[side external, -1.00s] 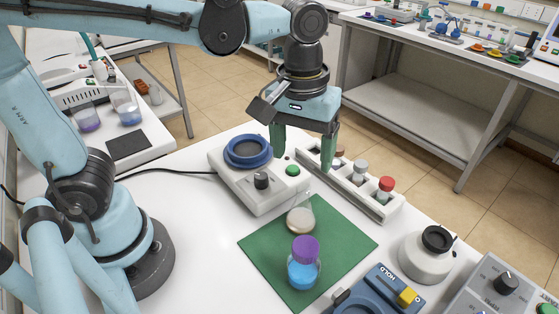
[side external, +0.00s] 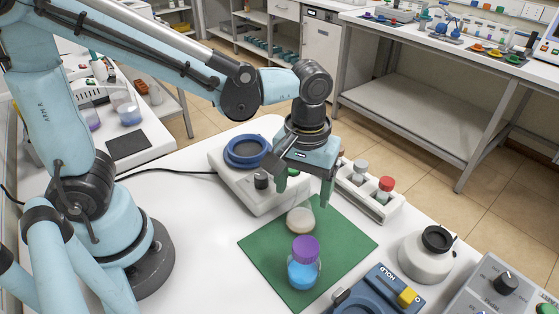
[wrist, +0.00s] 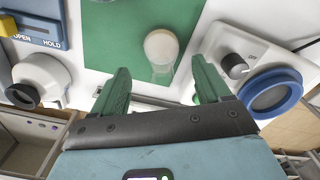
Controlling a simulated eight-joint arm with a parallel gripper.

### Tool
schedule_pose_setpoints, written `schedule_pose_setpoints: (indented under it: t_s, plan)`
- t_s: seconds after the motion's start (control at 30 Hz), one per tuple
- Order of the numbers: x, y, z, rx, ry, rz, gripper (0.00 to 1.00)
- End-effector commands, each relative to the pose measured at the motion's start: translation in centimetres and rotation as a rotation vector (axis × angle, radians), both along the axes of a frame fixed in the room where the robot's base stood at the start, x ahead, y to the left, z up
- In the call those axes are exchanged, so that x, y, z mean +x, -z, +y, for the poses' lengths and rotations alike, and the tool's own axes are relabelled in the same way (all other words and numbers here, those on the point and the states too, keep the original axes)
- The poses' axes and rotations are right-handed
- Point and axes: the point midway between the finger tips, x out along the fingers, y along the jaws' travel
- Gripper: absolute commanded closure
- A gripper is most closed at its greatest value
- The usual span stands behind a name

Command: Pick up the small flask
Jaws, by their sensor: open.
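The small flask (side external: 301,219) is clear glass with pale beige liquid, and stands upright on the green mat (side external: 345,240). In the wrist view the flask (wrist: 161,47) is at top centre, beyond and between my fingertips. My gripper (side external: 303,190) is open and empty, with green fingers, above and just behind the flask. In the wrist view my gripper (wrist: 159,80) shows its two fingers wide apart. The fingers appear clear of the flask. A bottle with blue liquid and a purple lid (side external: 305,262) stands in front of the flask on the mat.
A white hotplate-like device with a blue ring (side external: 247,152) is left of my gripper. A vial rack (side external: 391,208) stands behind right. A blue HOLD device (side external: 372,292) and a white round device with a black top (side external: 427,256) are front right. The mat's right side is clear.

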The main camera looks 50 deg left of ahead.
Motion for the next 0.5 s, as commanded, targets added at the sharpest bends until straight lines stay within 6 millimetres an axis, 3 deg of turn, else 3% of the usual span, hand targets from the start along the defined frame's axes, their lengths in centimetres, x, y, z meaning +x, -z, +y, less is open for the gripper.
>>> schedule_pose_setpoints:
  t_s: [0.23,0.5]
  plan:
    - [0.3,3.0,0.2,0.0,0.0,-0.001,0.24]
    - [0.2,4.1,0.3,0.0,0.0,-0.001,0.24]
